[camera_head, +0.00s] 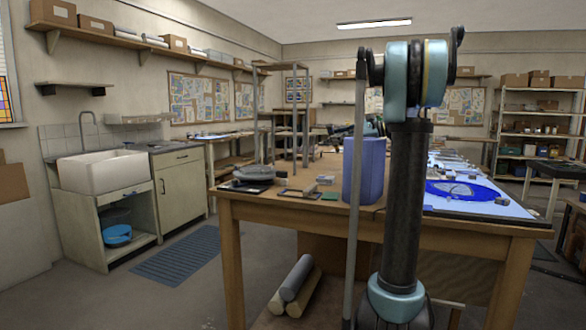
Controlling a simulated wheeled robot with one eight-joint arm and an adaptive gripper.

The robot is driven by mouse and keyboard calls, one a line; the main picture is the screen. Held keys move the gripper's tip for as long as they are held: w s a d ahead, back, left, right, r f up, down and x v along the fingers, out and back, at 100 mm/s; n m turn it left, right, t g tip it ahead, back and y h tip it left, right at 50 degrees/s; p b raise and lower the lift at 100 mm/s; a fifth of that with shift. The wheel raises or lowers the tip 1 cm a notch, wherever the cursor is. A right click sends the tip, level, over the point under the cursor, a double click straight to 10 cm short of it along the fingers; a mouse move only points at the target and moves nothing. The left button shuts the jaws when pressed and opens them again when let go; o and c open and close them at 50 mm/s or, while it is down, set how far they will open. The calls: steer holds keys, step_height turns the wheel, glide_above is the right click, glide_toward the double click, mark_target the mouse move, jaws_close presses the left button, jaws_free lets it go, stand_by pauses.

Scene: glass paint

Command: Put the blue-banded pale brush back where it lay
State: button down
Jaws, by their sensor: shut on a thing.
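My gripper (341,129) shows small and dark beyond the blue container, to the left of my teal wrist (372,126). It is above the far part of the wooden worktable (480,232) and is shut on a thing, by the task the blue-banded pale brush. The brush itself is too small or too hidden to make out. My upper arm stands in front and hides the middle of the table. I cannot tell where on the table the brush lay.
A tall blue container (364,171) stands near the table's front edge. A blue painted piece (462,191) lies on the pale surface at right. A round grey turntable (253,173) is at left. A shelf tower (304,118) stands behind.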

steer(key=s+a+f+n+g+h, duration=0.2)
steer(key=s+a+f+h, duration=0.1)
steer(key=a, duration=0.3)
steer(key=s+a+f+n+g+h, duration=0.1)
steer(key=s+a+f+n+h, duration=0.2)
steer(key=a+h, duration=0.2)
steer(key=s+a+f+n+g+h, duration=0.2)
steer(key=s+a+f+h, duration=0.1)
steer(key=a, duration=0.3)
steer(key=shift+a+f+n+g+h, duration=0.3)
steer(key=shift+a+f+n+h, duration=0.1)
steer(key=shift+f+h, duration=0.25)
steer(key=shift+s+a+r+n+h, duration=0.1)
steer(key=shift+s+n+h, duration=0.25)
steer(key=shift+h, duration=0.1)
steer(key=shift+n+t+h, duration=0.4)
steer(key=shift+n+h, duration=0.25)
steer(key=shift+h, duration=0.15)
steer(key=shift+s+f, duration=0.25)
steer(key=shift+f, duration=0.8)
steer(key=shift+s+f, duration=0.2)
steer(key=shift+f, duration=0.8)
steer(key=shift+a+f, duration=0.1)
steer(key=shift+f, duration=0.35)
steer(key=c, duration=1.4)
jaws_free()
